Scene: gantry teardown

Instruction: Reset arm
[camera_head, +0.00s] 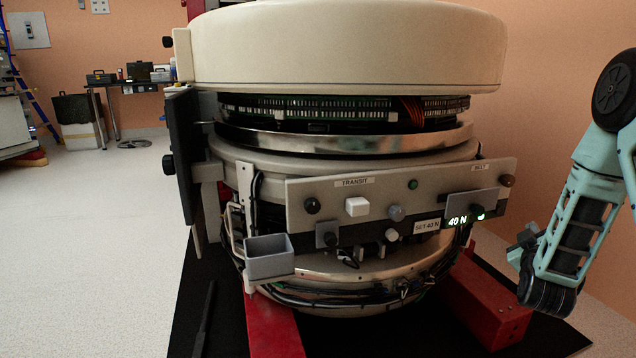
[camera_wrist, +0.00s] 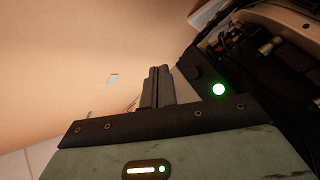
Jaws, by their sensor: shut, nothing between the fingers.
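My gripper (camera_wrist: 157,86) shows in the wrist view with its two dark fingers pressed together and nothing between them. It points toward the plain orange wall. In the head view my teal arm is bent at the right edge, apart from the machine; I cannot clearly make out the fingers there. The large round gantry machine (camera_head: 345,45) stands in the middle, with a grey control panel (camera_head: 440,185) across its front. Part of the machine's open, wired side (camera_wrist: 270,70) shows at the upper right of the wrist view.
Red base beams (camera_head: 485,300) stick out below. Open floor (camera_head: 100,230) lies left; a bench with boxes stands behind.

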